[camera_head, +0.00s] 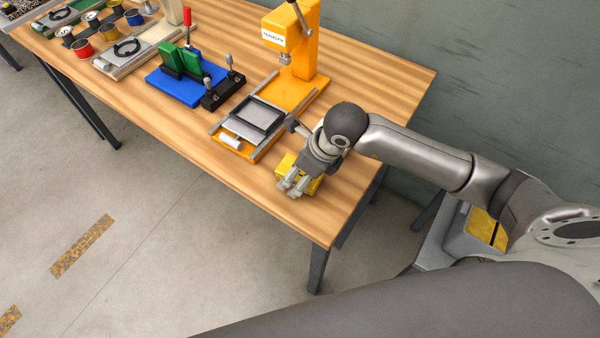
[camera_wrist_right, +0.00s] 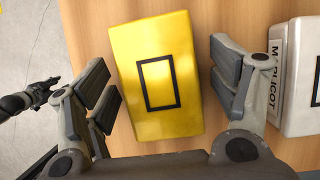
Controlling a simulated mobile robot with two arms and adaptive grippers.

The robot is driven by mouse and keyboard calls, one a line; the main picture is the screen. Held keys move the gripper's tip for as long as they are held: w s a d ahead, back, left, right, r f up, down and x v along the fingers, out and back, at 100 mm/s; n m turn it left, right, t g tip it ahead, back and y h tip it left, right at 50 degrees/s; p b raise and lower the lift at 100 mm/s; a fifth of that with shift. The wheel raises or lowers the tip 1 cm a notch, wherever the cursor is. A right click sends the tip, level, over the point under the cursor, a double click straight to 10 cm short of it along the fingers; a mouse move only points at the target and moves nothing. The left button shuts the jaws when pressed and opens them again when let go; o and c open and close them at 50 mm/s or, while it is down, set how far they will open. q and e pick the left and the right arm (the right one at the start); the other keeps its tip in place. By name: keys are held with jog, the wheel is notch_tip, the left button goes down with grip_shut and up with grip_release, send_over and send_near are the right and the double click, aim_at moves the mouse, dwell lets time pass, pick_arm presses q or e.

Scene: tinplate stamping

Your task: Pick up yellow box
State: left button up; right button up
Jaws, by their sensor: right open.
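The yellow box (camera_wrist_right: 160,60), with a black rectangle outline on its top, lies on the wooden table. In the head view the box (camera_head: 314,186) is near the table's front right corner, partly hidden by my right gripper (camera_head: 295,183). In the wrist view my right gripper (camera_wrist_right: 165,88) is open, with one finger on each side of the box. A gap shows on the right side; whether the left finger touches is unclear. A dark jointed part at the wrist view's left edge may be my left gripper (camera_wrist_right: 30,97); its jaws are unclear.
A white object marked MAPLICOT (camera_wrist_right: 292,75) lies close to the right finger. An orange press (camera_head: 312,50) and a framed plate fixture (camera_head: 250,118) stand beside the box. A blue base with green blocks (camera_head: 170,85) is further left. The table's front edge is near.

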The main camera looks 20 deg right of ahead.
jog(key=shift+f, duration=0.1)
dwell(0.4)
jog(key=shift+s, duration=0.1)
jog(key=c, duration=1.1)
